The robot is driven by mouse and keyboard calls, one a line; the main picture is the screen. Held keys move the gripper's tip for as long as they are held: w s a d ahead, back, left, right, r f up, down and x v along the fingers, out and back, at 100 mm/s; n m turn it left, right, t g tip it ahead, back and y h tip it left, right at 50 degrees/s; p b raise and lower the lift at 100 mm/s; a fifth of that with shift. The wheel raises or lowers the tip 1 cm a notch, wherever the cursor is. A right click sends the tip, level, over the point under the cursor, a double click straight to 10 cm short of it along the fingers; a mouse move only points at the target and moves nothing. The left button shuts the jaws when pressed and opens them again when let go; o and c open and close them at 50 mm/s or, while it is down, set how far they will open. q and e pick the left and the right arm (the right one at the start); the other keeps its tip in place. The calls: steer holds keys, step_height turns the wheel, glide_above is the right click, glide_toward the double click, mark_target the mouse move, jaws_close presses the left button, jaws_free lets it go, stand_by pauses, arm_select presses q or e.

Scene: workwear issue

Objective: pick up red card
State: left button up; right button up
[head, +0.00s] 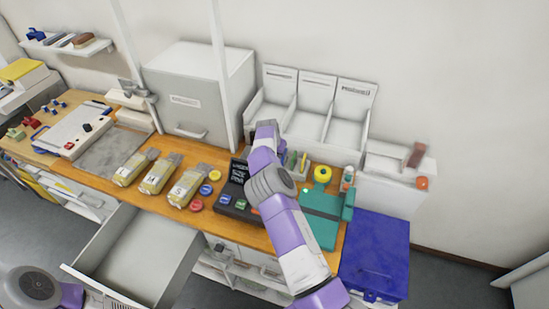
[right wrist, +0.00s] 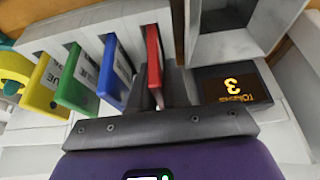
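The red card (right wrist: 153,52) stands upright at the right end of a row of coloured cards in a light holder (right wrist: 90,28), in the right wrist view. My right gripper (right wrist: 157,86) has its dark fingers on either side of the red card's near end, with only a narrow gap between them. They look shut on it, and the card is still in the row. In the head view my right arm (head: 275,185) hides the red card and the gripper's fingertips. Only links of my left arm show at the bottom left; its gripper is out of view.
Blue (right wrist: 112,72), green (right wrist: 75,80) and yellow (right wrist: 45,85) cards stand left of the red one. A small display (right wrist: 232,88) is to the right. An open drawer (head: 135,255) juts out from the bench. A blue box (head: 375,250) stands at right.

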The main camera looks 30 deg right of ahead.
jaws_close()
steer(key=shift+r, duration=0.15)
